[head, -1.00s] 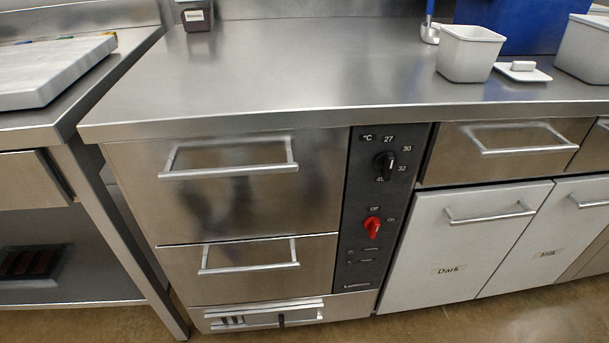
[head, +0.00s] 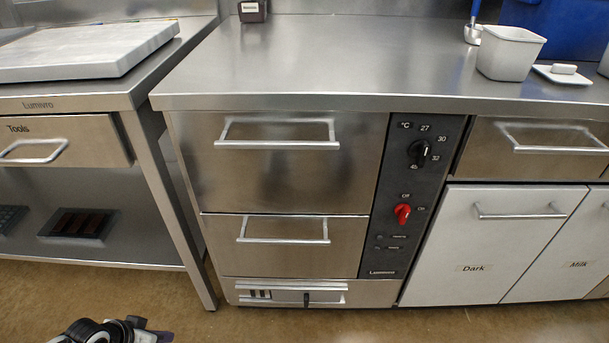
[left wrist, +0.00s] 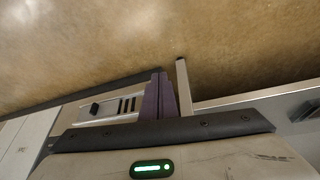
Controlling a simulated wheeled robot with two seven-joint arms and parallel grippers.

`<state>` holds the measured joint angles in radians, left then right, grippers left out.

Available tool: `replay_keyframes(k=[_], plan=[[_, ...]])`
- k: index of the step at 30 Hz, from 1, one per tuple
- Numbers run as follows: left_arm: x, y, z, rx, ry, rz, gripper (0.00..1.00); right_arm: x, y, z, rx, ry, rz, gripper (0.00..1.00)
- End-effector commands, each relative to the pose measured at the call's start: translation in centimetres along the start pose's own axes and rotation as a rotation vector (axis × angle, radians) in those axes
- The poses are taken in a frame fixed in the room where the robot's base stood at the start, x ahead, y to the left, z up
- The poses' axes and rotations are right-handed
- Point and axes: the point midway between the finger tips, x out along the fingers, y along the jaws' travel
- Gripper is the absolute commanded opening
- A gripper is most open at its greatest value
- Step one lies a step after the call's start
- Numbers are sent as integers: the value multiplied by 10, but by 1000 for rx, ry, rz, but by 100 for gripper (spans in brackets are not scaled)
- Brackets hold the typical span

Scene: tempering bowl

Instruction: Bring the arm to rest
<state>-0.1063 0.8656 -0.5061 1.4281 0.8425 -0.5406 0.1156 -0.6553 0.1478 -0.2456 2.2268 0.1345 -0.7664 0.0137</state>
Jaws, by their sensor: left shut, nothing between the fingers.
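My left gripper (head: 148,336) shows at the bottom left edge of the head view, low in front of the shelf bench, with only part of it and its dark wrist in the picture. In the left wrist view its two purple fingers (left wrist: 158,95) are together, with nothing between them. It is apart from the steel unit and the benches. My right gripper is in neither view.
A steel drawer unit (head: 290,165) with a black and a red knob stands ahead. A bench with a white board (head: 85,50) and moulds (head: 75,224) on its lower shelf is left. A white tub (head: 508,55) stands on the counter. The floor in front is clear.

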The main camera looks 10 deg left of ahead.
Motion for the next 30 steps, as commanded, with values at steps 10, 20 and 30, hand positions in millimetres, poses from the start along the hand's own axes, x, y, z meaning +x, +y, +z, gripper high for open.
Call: replay_keyframes(k=[10,20,30], plan=[[-44,21,17,314,-16,-32,0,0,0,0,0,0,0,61],[-104,95,19,655,59,-40,0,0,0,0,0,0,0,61],[-136,156,10,658,163,-29,0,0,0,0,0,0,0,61]])
